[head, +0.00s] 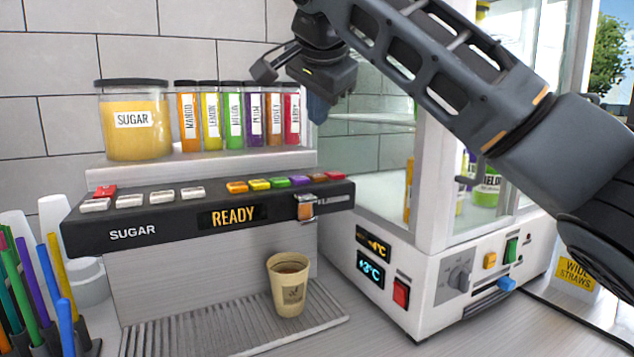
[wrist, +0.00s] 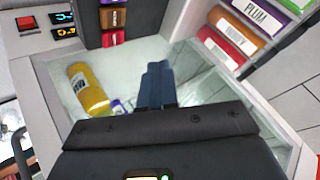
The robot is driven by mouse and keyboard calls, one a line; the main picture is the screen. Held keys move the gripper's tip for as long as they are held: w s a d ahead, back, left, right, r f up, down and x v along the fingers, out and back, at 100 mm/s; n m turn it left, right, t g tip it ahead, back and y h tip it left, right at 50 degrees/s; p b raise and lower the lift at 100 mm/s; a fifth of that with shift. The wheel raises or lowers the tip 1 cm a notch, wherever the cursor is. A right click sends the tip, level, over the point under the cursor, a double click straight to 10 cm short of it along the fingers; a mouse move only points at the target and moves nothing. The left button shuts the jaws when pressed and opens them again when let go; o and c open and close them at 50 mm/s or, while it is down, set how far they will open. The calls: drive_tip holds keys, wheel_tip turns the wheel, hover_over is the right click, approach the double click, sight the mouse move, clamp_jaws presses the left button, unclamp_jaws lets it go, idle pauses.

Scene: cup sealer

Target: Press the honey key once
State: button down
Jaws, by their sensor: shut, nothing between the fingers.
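The honey key is the brown-orange key (head: 318,178) near the right end of the coloured key row, between a purple key and a red key. In the wrist view the brown-orange key (wrist: 113,18) is at the top, left of my fingertips. My gripper (head: 317,108) is shut and empty, with its blue fingertips together. In the head view it hangs above the right end of the panel, just right of the flavour tubes. In the wrist view the gripper (wrist: 155,85) is clear of the keys, over the glass case. The honey tube (head: 275,117) is brown-orange.
The black panel's display (head: 233,216) reads READY. A filled paper cup (head: 289,290) stands on the grille below. A sugar jar (head: 133,135) and several tubes line the shelf. A white cabinet with a glass case (head: 383,265) stands at the right. Coloured straws (head: 30,285) stand at the left.

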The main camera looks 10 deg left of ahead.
drive_tip(key=b, duration=0.3)
hover_over(319, 176)
wheel_tip(319, 176, down, 5)
drive_tip(key=shift+s+f, duration=0.1)
drive_tip(key=shift+f+b, duration=0.45)
drive_tip(key=shift+f, duration=0.4)
drive_tip(key=shift+f, duration=0.1)
idle(1.0)
drive_tip(key=shift+f, duration=0.3)
drive_tip(key=shift+f, duration=0.45)
idle(0.8)
drive_tip(key=shift+r, duration=0.1)
drive_tip(key=shift+r+p, duration=0.5)
drive_tip(key=shift+r, duration=0.25)
drive_tip(key=shift+r+p, duration=1.95)
drive_tip(key=shift+r, duration=0.55)
